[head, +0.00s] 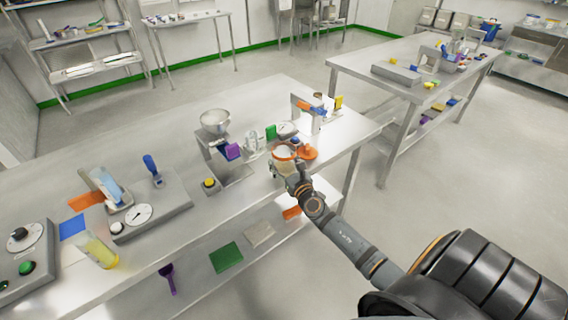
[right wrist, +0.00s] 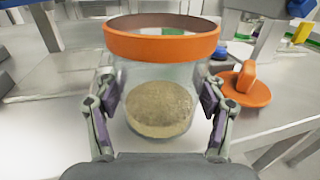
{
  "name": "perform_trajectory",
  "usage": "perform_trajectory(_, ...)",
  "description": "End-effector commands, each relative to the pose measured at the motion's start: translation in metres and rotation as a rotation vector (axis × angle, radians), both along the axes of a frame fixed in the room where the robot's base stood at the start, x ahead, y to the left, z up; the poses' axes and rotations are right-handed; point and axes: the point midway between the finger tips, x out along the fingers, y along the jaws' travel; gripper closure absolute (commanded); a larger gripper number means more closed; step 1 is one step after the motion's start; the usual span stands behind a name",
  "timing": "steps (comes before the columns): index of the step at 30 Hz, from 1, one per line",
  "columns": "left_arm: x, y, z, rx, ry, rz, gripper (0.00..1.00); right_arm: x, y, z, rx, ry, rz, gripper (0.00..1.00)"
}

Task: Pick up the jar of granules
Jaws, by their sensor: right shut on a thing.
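The jar of granules (right wrist: 160,95) is a clear jar with an orange rim and tan granules at its bottom, seen in the right wrist view. In the head view the jar (head: 284,157) is at the front edge of the near steel table. My right gripper (right wrist: 160,108) has a finger on each side of the jar and is shut on it; in the head view the gripper (head: 294,172) is partly hidden by its own arm. I cannot tell whether the jar touches the table. An orange lid with a knob (right wrist: 247,86) lies to the right of the jar. My left gripper is not in view.
A metal funnel stand (head: 216,122) with a purple cup (head: 232,152) stands left of the jar. A white and orange device (head: 309,110) stands behind it. A lower shelf holds a green mat (head: 226,257). The floor (head: 440,190) to the right is clear.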

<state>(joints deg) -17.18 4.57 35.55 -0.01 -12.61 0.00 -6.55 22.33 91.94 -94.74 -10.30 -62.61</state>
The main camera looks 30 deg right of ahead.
Motion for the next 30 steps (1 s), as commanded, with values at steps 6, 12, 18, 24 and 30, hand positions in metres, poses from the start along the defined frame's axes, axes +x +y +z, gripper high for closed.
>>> perform_trajectory(6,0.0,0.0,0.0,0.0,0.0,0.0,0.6,0.0,0.0,0.001,0.0,-0.002,0.0,0.93)
perform_trajectory(12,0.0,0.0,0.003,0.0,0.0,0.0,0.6,0.0,0.0,0.004,0.0,-0.002,0.0,0.93)
perform_trajectory(18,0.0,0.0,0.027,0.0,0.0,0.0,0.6,0.0,0.0,0.032,-0.001,-0.003,0.0,0.93)
perform_trajectory(24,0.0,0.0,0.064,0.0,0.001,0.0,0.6,-0.031,-0.01,0.08,-0.008,0.001,0.004,0.93)
perform_trajectory(30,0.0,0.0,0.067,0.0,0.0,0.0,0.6,-0.08,-0.025,0.105,-0.013,0.008,0.007,0.93)
